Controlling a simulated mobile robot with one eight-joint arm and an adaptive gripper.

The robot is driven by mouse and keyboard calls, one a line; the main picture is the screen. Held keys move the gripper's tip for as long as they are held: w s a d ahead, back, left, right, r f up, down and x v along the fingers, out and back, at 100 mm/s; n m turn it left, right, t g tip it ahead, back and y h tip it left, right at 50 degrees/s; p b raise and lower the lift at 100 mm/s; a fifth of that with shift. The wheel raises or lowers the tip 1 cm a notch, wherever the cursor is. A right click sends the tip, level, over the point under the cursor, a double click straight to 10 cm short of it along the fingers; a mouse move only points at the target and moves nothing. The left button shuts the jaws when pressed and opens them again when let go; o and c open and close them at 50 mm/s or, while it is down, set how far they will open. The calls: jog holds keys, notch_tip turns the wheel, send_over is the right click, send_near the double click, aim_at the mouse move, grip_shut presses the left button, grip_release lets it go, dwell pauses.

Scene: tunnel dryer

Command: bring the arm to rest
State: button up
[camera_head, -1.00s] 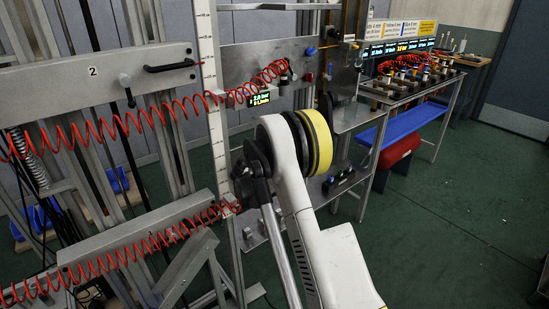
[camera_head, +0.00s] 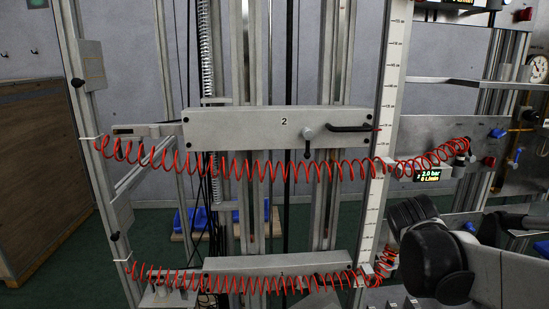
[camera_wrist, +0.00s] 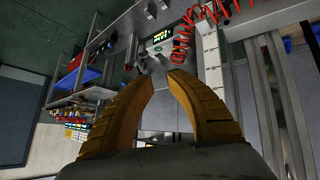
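My gripper (camera_wrist: 164,76) shows in the wrist view with two ribbed orange-brown fingers. They lean toward each other, but a gap stays between the tips, and nothing is held in it. Behind the gap are parts of a metal rig, some way off. In the head view, grey and black parts of my arm reach in at the lower right, in front of the rig. My gripper cannot be made out in that view.
A metal frame with a plate marked 2 (camera_head: 231,130) fills the head view's middle. Red coiled hoses (camera_head: 270,166) hang across it. A ruled upright (camera_head: 389,84) and a lit display (camera_head: 433,175) stand near my arm. A wooden cabinet (camera_head: 35,190) is at left.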

jog(key=s+a+f+n+y, duration=0.2)
jog(key=s+a, duration=0.5)
jog(key=s, duration=0.3)
jog(key=s+a+f+n+y, duration=0.2)
jog(key=s+a+y, duration=0.1)
jog(key=s+a, duration=0.4)
jog(key=s, duration=0.3)
jog(key=shift+s, duration=0.25)
